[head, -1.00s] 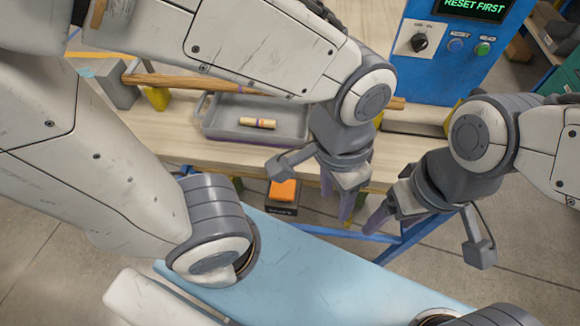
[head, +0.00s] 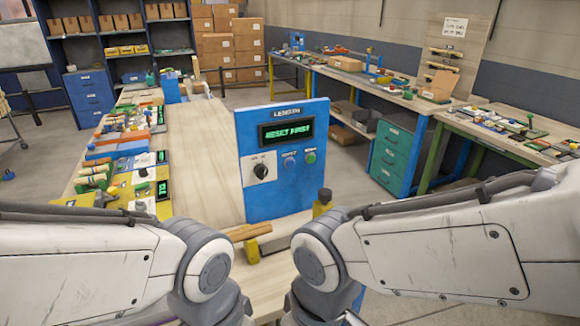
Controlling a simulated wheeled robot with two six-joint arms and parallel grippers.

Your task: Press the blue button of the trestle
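A blue panel (head: 256,204) headed LENGTH stands upright on the wooden bench, in the middle of the head view. Its dark display (head: 286,133) reads RESET FIRST in green letters. Below the display are a black knob (head: 261,170) on a white plate, a small blue button (head: 290,162) and a green button (head: 310,157) to its right. The blue button is in plain sight, with nothing in front of it. My two arms come in from the left and right below the panel. Both grippers are out of the picture, past the bottom edge.
A wooden bar (head: 247,232) lies on a yellow support in front of the panel. A yellow post with a black top (head: 323,202) stands at its right. The bench (head: 205,130) is mostly bare behind the panel, with colourful parts along its left side.

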